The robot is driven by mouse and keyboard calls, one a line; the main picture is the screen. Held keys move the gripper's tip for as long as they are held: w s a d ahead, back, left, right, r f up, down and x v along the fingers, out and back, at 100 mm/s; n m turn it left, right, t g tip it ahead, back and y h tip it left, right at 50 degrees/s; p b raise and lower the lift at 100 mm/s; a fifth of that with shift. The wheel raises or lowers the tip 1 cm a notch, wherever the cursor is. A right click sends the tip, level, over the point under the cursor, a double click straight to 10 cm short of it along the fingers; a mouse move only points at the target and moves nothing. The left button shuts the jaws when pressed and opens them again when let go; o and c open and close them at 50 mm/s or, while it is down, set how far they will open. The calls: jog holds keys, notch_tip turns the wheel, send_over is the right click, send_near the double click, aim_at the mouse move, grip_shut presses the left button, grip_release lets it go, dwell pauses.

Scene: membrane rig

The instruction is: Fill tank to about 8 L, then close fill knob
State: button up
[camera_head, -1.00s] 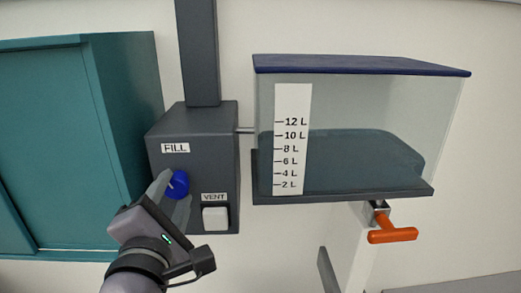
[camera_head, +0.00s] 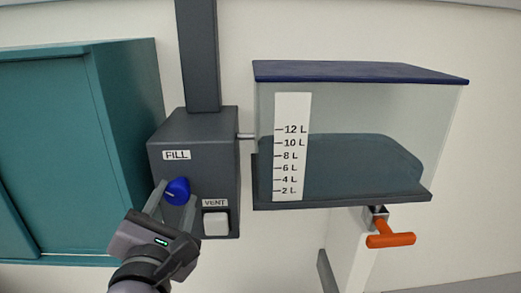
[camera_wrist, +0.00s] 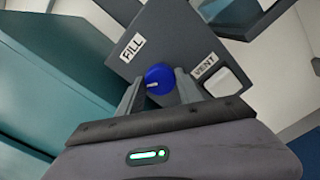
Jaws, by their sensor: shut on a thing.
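The blue fill knob (camera_head: 177,191) sits on the front of the dark grey control box (camera_head: 222,160), below the FILL label. In the wrist view the knob (camera_wrist: 158,79) is between my fingers, its white mark pointing left. My gripper (camera_head: 175,200) is shut on the knob; it also shows in the wrist view (camera_wrist: 158,90). The clear tank (camera_head: 350,108) has a dark blue lid and a white scale (camera_head: 291,112) marked 2 L to 12 L. Dark water (camera_head: 350,170) fills its lower part. Its surface appears near the 8 to 10 L marks, but the slanted view blurs the exact reading.
A white VENT button (camera_head: 215,223) is right of and below the knob, close to my fingers. An orange valve handle (camera_head: 391,240) hangs under the tank. A teal cabinet (camera_head: 80,150) stands to the left of the box.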

jog(key=shift+n, duration=0.4)
jog(key=n+p, duration=0.1)
jog(key=n, duration=0.1)
jog(key=shift+r+n, duration=0.15)
jog(key=shift+n, duration=0.25)
jog(key=shift+f, duration=0.2)
dwell(6.8)
